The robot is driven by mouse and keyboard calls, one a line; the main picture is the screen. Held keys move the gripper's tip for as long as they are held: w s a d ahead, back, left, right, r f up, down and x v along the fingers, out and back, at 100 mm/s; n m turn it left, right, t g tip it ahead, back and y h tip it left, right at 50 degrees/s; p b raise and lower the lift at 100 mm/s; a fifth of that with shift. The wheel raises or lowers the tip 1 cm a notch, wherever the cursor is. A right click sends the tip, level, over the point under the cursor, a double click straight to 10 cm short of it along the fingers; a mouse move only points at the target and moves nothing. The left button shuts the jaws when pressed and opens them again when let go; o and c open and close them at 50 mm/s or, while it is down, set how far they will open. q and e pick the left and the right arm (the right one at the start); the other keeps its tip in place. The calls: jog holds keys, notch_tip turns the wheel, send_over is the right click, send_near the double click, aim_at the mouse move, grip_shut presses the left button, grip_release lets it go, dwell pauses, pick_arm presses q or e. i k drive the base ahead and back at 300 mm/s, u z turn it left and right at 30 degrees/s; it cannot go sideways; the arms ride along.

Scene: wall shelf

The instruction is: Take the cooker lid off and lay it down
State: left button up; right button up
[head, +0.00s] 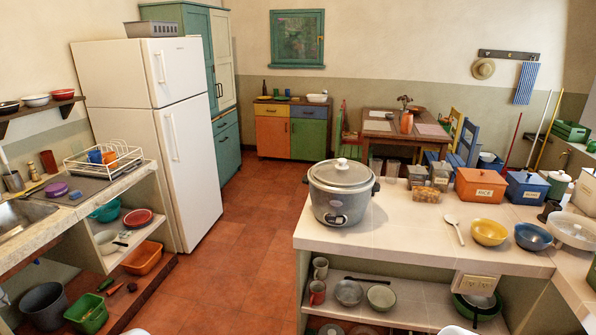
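The grey rice cooker (340,205) stands upright on the near left part of the tiled counter (400,228). Its lid (341,175) is on top of it, with a pale knob (342,163) in the middle. The cooker's front panel faces me. Neither of my grippers shows in the head view. Only small white shapes cut by the bottom edge appear, and I cannot tell what they are.
Right of the cooker are a white spoon (454,229), a yellow bowl (489,232), a blue bowl (533,237) and an orange box (481,186). The counter between cooker and spoon is clear. A shelf (420,305) with cups and bowls lies below.

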aim_at(344, 173)
jog(key=u, duration=0.95)
jog(key=i, duration=1.1)
jog(key=z, duration=0.7)
